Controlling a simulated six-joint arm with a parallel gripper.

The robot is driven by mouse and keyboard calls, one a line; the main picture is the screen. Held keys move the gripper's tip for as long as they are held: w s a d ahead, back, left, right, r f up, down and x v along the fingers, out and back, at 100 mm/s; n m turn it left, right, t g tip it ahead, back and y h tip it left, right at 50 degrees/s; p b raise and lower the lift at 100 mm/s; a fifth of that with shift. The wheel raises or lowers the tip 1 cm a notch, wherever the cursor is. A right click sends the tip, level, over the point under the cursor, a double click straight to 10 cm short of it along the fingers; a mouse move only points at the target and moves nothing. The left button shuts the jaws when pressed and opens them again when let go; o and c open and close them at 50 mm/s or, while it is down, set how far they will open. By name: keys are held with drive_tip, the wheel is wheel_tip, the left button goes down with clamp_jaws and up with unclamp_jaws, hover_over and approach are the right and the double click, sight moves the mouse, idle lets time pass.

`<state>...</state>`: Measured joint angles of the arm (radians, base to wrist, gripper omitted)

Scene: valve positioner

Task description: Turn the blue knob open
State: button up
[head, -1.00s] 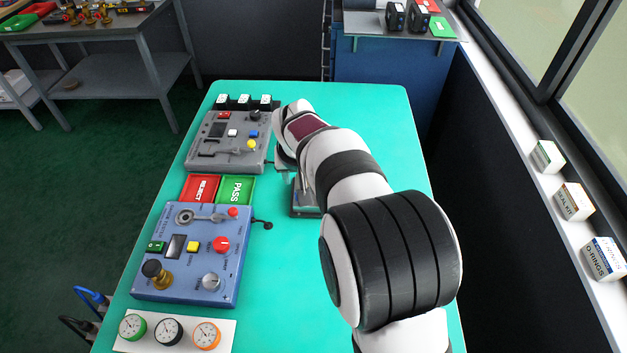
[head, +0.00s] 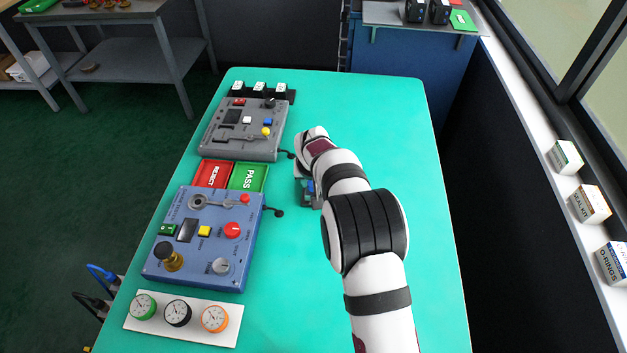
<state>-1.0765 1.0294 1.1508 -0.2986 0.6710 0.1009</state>
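A small dark grey device (head: 306,200) stands on the green table right of the blue panel, partly hidden by my arm. A small blue part (head: 311,187) shows on it. I cannot tell whether this is the blue knob or how it is turned. My gripper (head: 301,174) points down at this device, mostly hidden behind my wrist. I cannot see its fingertips, or whether they touch anything. The grey panel (head: 226,146) at the back also carries a small blue square control (head: 268,122), apart from my gripper.
The blue panel (head: 196,262) with several controls stands at left. A red REJECT tray (head: 212,174) and green PASS tray (head: 249,178) lie between the panels. A white gauge plate (head: 182,333) lies in front. The table (head: 370,110) is clear at the back right.

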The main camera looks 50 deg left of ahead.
clamp_jaws()
drive_tip(key=shift+n+y, duration=0.3)
drive_tip(key=shift+n, duration=0.5)
drive_tip(key=shift+o, duration=2.2)
unclamp_jaws()
drive_tip(key=shift+r, duration=0.15)
drive_tip(key=v, duration=1.5)
drive_tip(key=shift+w+r+g, duration=0.25)
drive_tip(key=shift+r+g, duration=0.05)
drive_tip(key=shift+r, duration=0.05)
